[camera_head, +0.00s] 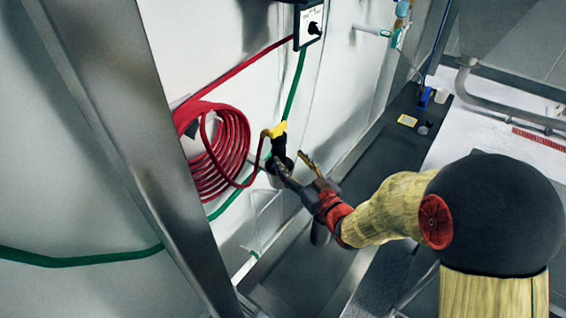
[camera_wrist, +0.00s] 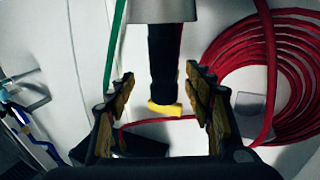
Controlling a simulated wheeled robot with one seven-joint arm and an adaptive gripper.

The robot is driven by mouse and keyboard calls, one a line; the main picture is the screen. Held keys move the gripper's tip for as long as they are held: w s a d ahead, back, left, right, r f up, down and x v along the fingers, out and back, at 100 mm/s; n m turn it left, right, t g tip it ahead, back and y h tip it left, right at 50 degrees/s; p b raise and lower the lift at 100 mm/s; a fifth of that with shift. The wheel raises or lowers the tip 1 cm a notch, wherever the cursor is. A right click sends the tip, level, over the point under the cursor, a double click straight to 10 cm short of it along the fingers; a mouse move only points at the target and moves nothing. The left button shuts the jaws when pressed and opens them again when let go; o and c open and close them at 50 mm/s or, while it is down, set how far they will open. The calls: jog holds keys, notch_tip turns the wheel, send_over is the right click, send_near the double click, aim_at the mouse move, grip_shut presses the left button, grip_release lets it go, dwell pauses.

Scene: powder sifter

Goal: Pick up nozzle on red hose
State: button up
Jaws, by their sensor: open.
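The nozzle (camera_head: 279,149) is black with a yellow lever (camera_head: 277,129) on top and hangs by the white wall. The red hose (camera_head: 232,150) is coiled left of it, and a strand runs to the nozzle. My gripper (camera_head: 289,161) is open at the nozzle. In the wrist view, the black nozzle (camera_wrist: 165,58) shows between the two fingers of my gripper (camera_wrist: 160,78), with gaps on both sides. The yellow lever (camera_wrist: 165,108) also lies between the fingers. The red hose coil (camera_wrist: 300,55) is at the right there. The picture does not settle how deep the nozzle sits between the fingers.
A metal post (camera_head: 125,120) stands left of the coil. A green hose (camera_head: 85,258) runs along the wall behind the nozzle. A black-framed box (camera_head: 308,25) is above the nozzle.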

aim_at(282, 154)
jog(key=b+x, duration=0.1)
jog(key=x, duration=0.6)
jog(key=shift+s+a+f+b, duration=0.15)
jog(key=shift+a+b, duration=0.05)
jog(key=shift+b, duration=0.1)
jog(key=shift+c, duration=0.7)
jog(key=c, duration=1.1)
grip_shut()
